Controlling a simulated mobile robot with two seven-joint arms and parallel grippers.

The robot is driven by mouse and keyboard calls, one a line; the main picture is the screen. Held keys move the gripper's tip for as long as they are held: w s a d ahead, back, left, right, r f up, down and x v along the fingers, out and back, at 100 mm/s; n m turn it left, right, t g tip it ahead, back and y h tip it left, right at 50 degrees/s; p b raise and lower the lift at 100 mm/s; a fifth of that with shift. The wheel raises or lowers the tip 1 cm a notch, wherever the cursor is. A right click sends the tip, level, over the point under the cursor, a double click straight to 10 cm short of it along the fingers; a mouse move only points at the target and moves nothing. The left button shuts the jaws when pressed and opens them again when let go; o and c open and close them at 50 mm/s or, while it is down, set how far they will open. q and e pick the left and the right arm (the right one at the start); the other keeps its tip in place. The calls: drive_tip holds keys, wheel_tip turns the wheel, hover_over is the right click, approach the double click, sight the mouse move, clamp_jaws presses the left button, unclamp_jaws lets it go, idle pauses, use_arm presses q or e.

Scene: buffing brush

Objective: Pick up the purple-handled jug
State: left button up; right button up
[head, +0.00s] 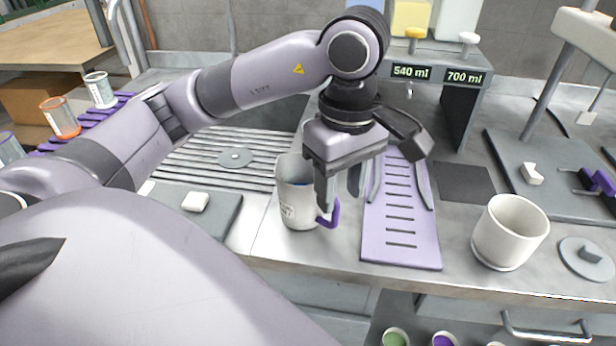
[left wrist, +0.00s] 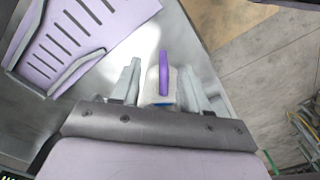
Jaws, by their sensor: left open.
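The purple-handled jug (head: 297,205) stands upright on the counter in the head view, pale with a purple handle on its right side. My left gripper (head: 338,195) points down at the jug's handle side, with its fingers open. In the left wrist view the purple handle (left wrist: 163,72) lies between the two open fingertips (left wrist: 161,80), with a gap on each side. Most of the jug's body is hidden behind the gripper palm there. My right gripper cannot be made out in either view.
A purple slotted tray (head: 400,250) lies just right of the jug. A white pot (head: 508,232) stands further right, beside a grey round lid (head: 588,262). A dispenser with 540 ml and 700 ml labels (head: 437,75) stands behind. A ribbed drainer (head: 215,150) is at left.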

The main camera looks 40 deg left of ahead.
sight(334, 224)
use_arm(q)
drive_tip(key=shift+s+a+f, duration=0.1)
drive_tip(key=shift+s+f, duration=0.05)
drive_tip(key=shift+f, duration=1.45)
drive_tip(key=shift+s+a+f, duration=0.1)
drive_tip(key=shift+s+f, duration=0.05)
drive_tip(key=shift+f, duration=1.45)
clamp_jaws()
